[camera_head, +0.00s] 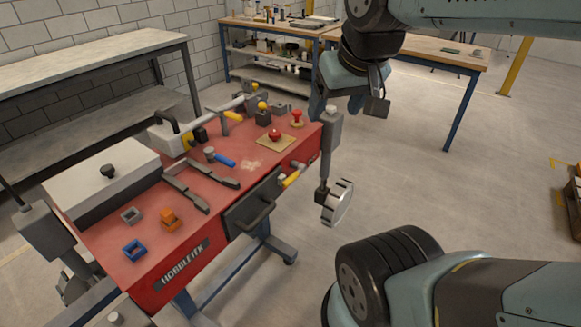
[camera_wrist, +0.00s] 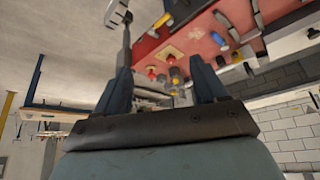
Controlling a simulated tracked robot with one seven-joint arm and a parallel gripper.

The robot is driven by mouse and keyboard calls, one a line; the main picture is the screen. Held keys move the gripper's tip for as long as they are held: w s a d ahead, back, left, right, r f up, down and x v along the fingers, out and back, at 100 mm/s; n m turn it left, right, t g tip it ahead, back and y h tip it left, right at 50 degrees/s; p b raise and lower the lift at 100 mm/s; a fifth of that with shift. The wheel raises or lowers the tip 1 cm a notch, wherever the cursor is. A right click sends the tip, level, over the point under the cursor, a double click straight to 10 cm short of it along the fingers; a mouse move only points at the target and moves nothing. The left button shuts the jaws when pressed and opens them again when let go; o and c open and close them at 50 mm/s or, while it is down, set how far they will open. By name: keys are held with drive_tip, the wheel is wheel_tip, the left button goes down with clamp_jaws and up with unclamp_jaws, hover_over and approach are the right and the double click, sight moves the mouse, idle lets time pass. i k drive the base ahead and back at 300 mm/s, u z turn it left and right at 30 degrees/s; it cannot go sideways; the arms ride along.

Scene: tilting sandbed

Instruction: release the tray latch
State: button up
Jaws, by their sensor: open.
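A red bench (camera_head: 215,195) carries several fixtures. A dark grey tray or drawer front (camera_head: 255,205) with a bar handle is on its front side. A small yellow-handled lever (camera_head: 291,179) sits by the tray's upper right; I cannot tell whether it is the tray latch. A yellow handle also shows at the bench edge in the wrist view (camera_wrist: 163,20). My gripper (camera_wrist: 163,88) is open and empty, its two dark fingers apart. In the head view my gripper (camera_head: 320,98) hangs above the bench's far right corner, clear of the lever.
A grey post with a metal handwheel (camera_head: 338,203) stands at the bench's right end. A red mushroom knob (camera_head: 297,117), a yellow-knobbed block (camera_head: 262,112) and a blue-handled lever (camera_head: 222,158) are on top. A white lidded box (camera_head: 105,180) is at left.

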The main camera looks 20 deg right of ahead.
sight(303, 168)
drive_tip(key=u, duration=0.75)
drive_tip(key=k, duration=1.45)
drive_tip(key=z, duration=1.15)
drive_tip(key=i, duration=1)
drive_tip(key=z, duration=0.05)
